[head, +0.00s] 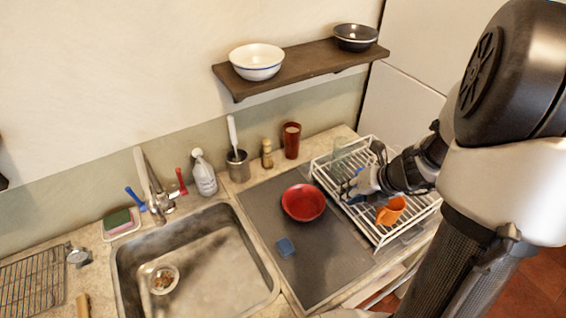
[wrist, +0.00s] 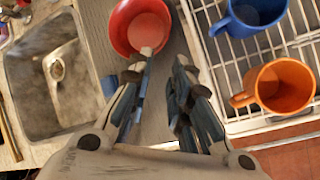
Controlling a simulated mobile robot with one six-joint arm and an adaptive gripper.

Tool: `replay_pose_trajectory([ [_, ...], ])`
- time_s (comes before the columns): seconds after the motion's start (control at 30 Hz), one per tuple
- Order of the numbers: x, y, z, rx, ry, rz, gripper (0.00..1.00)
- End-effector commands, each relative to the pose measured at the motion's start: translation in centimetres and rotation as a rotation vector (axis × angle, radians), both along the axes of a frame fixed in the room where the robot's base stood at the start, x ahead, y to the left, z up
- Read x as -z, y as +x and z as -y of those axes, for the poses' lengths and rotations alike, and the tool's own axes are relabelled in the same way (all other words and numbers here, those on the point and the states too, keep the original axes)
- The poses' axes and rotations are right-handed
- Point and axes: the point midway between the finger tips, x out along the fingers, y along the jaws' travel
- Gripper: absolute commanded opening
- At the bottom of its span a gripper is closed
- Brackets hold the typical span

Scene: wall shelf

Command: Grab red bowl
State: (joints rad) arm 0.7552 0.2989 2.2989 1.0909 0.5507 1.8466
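The red bowl (head: 303,203) stands upright on the dark grey mat (head: 262,215) between the sink and the dish rack. It looks empty. In the wrist view the red bowl (wrist: 127,22) is at the top, partly cut off by the frame edge, just beyond my fingertips. My gripper (head: 352,189) is over the left side of the dish rack, to the right of the bowl. In the wrist view my gripper (wrist: 163,65) has its fingers apart with nothing between them. The left fingertip overlaps the bowl's rim in the picture; I cannot tell whether it touches.
The white dish rack (head: 376,241) holds an orange mug (head: 391,210) and a blue mug (wrist: 240,22). A blue sponge (head: 286,247) lies on the mat. The sink (head: 205,250) is left. A white bowl (head: 257,62) and a dark bowl (head: 355,37) stand on the wall shelf (head: 300,70).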

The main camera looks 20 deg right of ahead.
Motion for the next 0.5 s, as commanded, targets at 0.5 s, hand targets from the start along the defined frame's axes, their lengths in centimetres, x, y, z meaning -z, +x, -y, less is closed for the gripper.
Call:
replay_pose_trajectory([
  [0.5,8.5,4.2,-0.8,0.064,0.029,-0.011,0.19],
])
